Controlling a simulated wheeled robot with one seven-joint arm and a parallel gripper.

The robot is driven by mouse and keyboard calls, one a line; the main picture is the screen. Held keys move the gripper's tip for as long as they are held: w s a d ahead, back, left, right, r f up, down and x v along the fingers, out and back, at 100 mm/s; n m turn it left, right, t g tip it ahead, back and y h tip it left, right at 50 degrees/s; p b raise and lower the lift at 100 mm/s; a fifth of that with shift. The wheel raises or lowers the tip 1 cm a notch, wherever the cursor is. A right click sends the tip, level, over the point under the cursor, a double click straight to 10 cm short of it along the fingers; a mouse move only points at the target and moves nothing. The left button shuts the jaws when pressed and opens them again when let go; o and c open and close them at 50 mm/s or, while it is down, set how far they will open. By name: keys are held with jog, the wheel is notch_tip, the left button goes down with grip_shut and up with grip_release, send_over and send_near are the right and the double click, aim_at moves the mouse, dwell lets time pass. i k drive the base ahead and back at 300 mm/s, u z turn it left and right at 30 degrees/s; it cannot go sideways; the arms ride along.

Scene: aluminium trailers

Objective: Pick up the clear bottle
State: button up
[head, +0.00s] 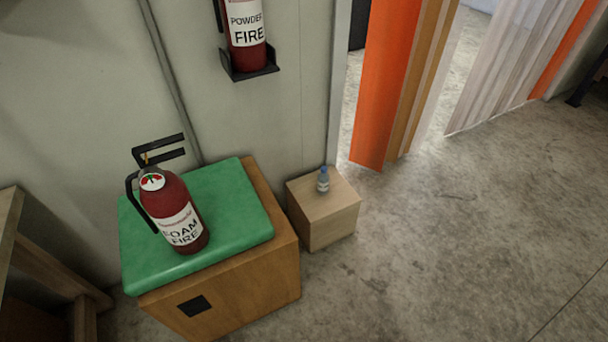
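A small clear bottle (323,181) with a blue cap and a pale label stands upright on top of a light wooden box (328,227). The box is on the floor against the wall, right of a green-cushioned wooden cabinet. The bottle is near the middle of the box top and nothing touches it. My gripper is not in view.
A red foam fire extinguisher (177,212) stands on the green cushion (243,199) of the cabinet (240,290). Another extinguisher (246,30) hangs on the wall. Orange and white strip curtains (387,80) hang at a doorway. Concrete floor (450,230) at right is clear.

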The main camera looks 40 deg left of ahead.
aim_at(323, 177)
jog(key=u, duration=0.6)
jog(key=i, duration=1.05)
jog(key=u, duration=0.65)
